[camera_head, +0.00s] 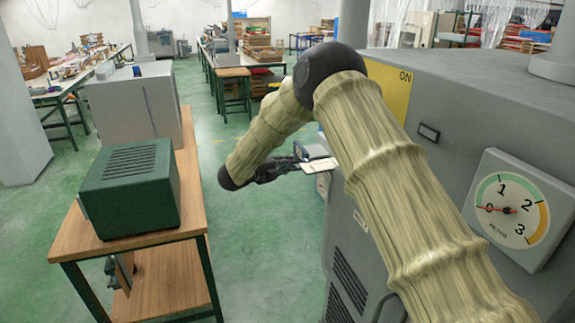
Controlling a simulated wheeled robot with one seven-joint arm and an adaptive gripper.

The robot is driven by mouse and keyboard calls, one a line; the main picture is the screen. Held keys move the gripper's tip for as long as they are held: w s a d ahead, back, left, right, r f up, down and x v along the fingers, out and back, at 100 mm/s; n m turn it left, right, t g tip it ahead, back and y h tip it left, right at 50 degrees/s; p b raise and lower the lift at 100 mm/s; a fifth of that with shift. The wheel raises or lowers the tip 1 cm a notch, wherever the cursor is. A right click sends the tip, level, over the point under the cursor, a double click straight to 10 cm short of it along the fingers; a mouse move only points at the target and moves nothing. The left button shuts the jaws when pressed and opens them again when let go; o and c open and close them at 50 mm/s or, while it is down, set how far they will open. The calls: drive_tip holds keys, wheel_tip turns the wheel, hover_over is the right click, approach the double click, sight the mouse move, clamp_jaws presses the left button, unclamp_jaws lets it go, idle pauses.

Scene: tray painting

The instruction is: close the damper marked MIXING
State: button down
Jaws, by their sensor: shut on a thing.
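My gripper (285,167) is dark and sits beyond my bent arm, at the left side of the grey cabinet. It is shut on a small part at the cabinet's side, apparently the damper handle, which is mostly hidden by the fingers. A small grey block (313,150) and a pale plate (320,165) are just right of the fingertips. I cannot read the word MIXING anywhere. My arm covers part of the cabinet side, so the damper's position cannot be told.
The large grey cabinet (480,85) fills the right side. It carries a FILTER gauge (512,211) and a yellow ON panel (398,95). A wooden bench (180,255) at left holds a green vented box (133,190) and a grey box (135,103). Green floor lies between.

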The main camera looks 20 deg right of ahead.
sight(300, 162)
drive_tip(key=d+b, duration=0.2)
drive_tip(key=d, duration=0.2)
drive_tip(key=shift+d+f, duration=0.1)
drive_tip(key=shift+d, duration=0.1)
drive_tip(key=c, duration=1.5)
unclamp_jaws()
drive_tip(key=shift+a, duration=0.1)
drive_tip(key=v, duration=1.2)
